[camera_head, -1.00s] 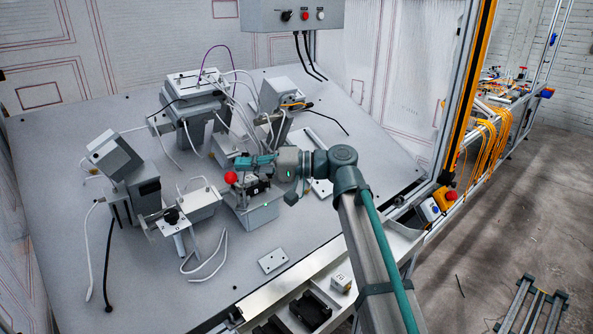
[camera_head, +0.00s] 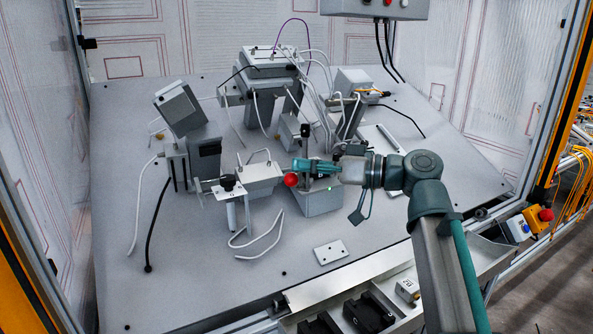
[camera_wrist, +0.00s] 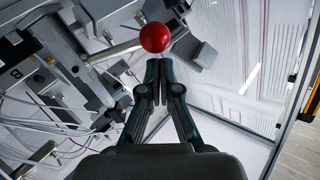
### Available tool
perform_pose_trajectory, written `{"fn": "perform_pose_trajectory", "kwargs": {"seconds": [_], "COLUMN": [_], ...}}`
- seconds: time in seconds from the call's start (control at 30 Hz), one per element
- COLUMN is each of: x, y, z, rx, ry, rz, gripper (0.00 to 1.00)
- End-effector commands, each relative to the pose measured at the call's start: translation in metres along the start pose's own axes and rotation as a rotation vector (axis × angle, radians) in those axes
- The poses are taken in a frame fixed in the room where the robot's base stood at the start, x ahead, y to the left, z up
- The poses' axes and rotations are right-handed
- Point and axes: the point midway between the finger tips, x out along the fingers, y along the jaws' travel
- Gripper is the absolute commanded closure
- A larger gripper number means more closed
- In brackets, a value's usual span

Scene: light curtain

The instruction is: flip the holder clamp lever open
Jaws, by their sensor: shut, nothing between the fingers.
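The red ball knob (camera_head: 291,180) of the clamp lever is at the left side of the grey holder (camera_head: 322,202), near the middle of the table in the head view. My gripper (camera_head: 297,165) is shut and empty, with its fingertips just above and beside the knob. In the wrist view the red knob (camera_wrist: 155,37) shows right beyond the closed fingertips (camera_wrist: 159,64). I cannot tell whether they touch.
A grey box fixture with a black knob (camera_head: 228,183) stands left of the holder. A taller grey fixture (camera_head: 270,66) and several white cables stand behind. A flat plate (camera_head: 330,252) lies in front. The table's front left is mostly clear.

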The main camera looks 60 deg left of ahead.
Motion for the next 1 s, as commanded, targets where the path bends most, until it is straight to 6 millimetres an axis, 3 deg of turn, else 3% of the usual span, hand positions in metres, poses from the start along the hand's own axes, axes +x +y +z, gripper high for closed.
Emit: {"fn": "perform_pose_trajectory", "kwargs": {"seconds": [0.3, 0.77, 1.0], "x": [-0.011, -0.012, -0.015], "y": [0.005, 0.005, 0.004], "z": [0.007, 0.009, -0.003], "rx": [0.004, 0.006, 0.005], "ry": [0.005, 0.000, 0.002], "rz": [0.016, 0.017, 0.018], "gripper": [1.00, 1.00, 1.00]}}
